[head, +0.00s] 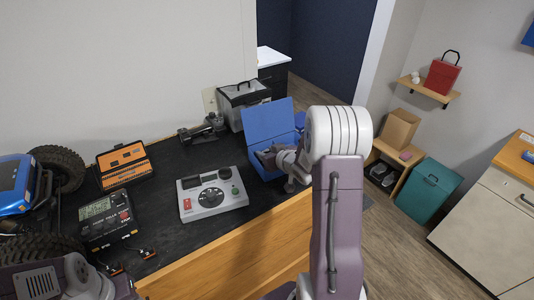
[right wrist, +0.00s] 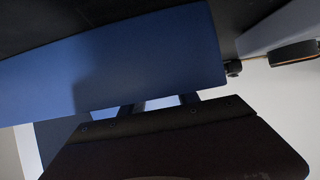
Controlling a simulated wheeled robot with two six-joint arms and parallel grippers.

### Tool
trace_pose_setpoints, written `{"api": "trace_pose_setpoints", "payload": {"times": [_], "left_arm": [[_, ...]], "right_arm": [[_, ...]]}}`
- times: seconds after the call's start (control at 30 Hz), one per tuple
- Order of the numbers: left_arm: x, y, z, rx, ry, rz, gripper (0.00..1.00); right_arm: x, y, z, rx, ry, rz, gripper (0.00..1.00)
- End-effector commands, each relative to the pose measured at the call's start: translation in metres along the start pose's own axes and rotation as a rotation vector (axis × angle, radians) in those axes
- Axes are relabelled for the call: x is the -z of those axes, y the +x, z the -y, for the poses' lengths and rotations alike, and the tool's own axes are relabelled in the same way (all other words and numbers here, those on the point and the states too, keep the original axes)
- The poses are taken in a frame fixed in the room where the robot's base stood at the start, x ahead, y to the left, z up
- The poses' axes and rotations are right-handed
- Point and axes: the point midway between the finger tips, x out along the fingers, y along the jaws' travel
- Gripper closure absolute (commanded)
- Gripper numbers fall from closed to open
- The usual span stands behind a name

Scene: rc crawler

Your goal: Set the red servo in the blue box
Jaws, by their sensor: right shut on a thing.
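The blue box (head: 268,121) stands open at the right part of the black worktop, its lid or back panel upright. My right gripper (head: 265,157) is at the front of that panel, low over the box. In the right wrist view a blue panel (right wrist: 120,62) fills the upper part and covers the fingertips of the right gripper (right wrist: 160,103). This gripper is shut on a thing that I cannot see. The red servo shows in neither view. At the lower left of the head view only a part of my left arm shows, not its gripper.
A grey control unit (head: 212,190) with knobs lies left of the box. Further left are a black charger (head: 106,218), an orange-black case (head: 123,163) and a blue crawler (head: 14,184) with big tyres. A clear-sided toolbox (head: 242,98) stands behind the blue box.

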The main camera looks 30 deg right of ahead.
Motion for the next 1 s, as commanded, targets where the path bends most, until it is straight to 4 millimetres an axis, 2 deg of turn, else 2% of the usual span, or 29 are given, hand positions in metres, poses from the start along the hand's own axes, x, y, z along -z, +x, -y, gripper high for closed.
{"api": "trace_pose_setpoints", "payload": {"times": [0.07, 0.1, 0.4, 0.53, 0.67, 1.0], "left_arm": [[0.0, 0.004, 0.0, 0.0, 0.0, 0.0, 0.64], [0.0, 0.002, 0.0, 0.0, 0.0, 0.0, 0.64], [0.0, 0.001, 0.0, 0.0, 0.0, 0.0, 0.64], [0.0, -0.001, 0.0, 0.0, 0.0, 0.0, 0.64], [0.0, 0.0, 0.0, 0.0, 0.0, 0.0, 0.64], [0.001, -0.007, 0.0, 0.0, 0.0, 0.0, 0.64]], "right_arm": [[-0.004, 0.002, 0.0, 0.0, 0.0, 0.0, 1.0], [-0.002, 0.001, 0.0, 0.0, 0.0, 0.0, 0.53], [-0.001, 0.001, 0.0, 0.0, 0.001, 0.0, 0.53], [0.002, -0.006, -0.001, -0.001, 0.001, -0.001, 0.53], [0.002, -0.029, -0.001, -0.003, 0.002, -0.002, 0.53], [0.003, -0.1, -0.001, -0.004, 0.001, -0.001, 0.53]]}}
